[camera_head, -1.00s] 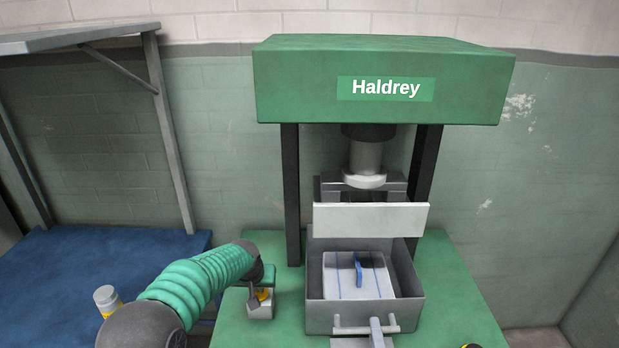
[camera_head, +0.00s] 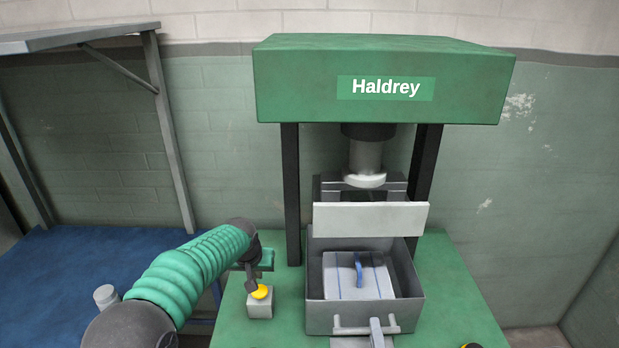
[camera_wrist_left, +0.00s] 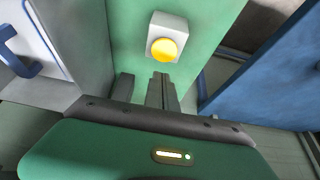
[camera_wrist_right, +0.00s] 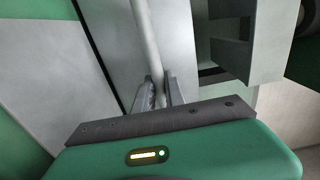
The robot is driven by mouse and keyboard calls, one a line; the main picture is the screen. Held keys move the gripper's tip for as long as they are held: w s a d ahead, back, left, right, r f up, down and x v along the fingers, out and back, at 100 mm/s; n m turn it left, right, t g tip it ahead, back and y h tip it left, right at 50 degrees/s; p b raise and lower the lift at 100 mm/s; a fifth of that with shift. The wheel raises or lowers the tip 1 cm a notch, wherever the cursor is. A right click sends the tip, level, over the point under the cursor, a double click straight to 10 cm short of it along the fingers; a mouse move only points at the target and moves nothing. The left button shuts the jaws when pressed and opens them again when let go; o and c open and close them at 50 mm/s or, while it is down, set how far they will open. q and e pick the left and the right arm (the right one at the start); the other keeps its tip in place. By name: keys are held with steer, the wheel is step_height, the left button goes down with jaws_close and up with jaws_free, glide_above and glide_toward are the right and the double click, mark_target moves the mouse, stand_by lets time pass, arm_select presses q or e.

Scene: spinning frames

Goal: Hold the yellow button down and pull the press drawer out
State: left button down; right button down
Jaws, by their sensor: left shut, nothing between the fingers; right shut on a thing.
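The yellow button (camera_head: 260,292) tops a small grey box left of the drawer, and the left wrist view shows it uncovered (camera_wrist_left: 163,49). My left gripper (camera_head: 250,280) is shut and empty, just behind and above the button; the left wrist view shows its fingertips apart from it. The press drawer (camera_head: 366,318) stands out in front under the press, its open top showing. A white block (camera_head: 343,276) with a blue handle lies inside. My right gripper (camera_wrist_right: 160,92) is shut on the drawer handle (camera_wrist_right: 147,38), a bar on the drawer's front.
The green press (camera_head: 300,80), labelled Haldrey, stands over the drawer on dark posts, with a white plate (camera_head: 370,218) hanging behind the drawer's top. A blue table (camera_head: 60,280) with a small grey cylinder (camera_head: 105,296) is at the left.

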arm_select(q)
steer(key=shift+r, duration=0.25)
arm_select(e)
steer(key=shift+f, duration=0.25)
steer(key=c, duration=1.3)
jaws_free()
steer(key=shift+w, duration=0.15)
arm_select(q)
steer(key=s+r, duration=0.2)
steer(key=s, duration=0.4)
steer(key=shift+s+r, duration=0.4)
arm_select(e)
steer(key=shift+o, duration=0.7)
steer(key=shift+r, duration=0.1)
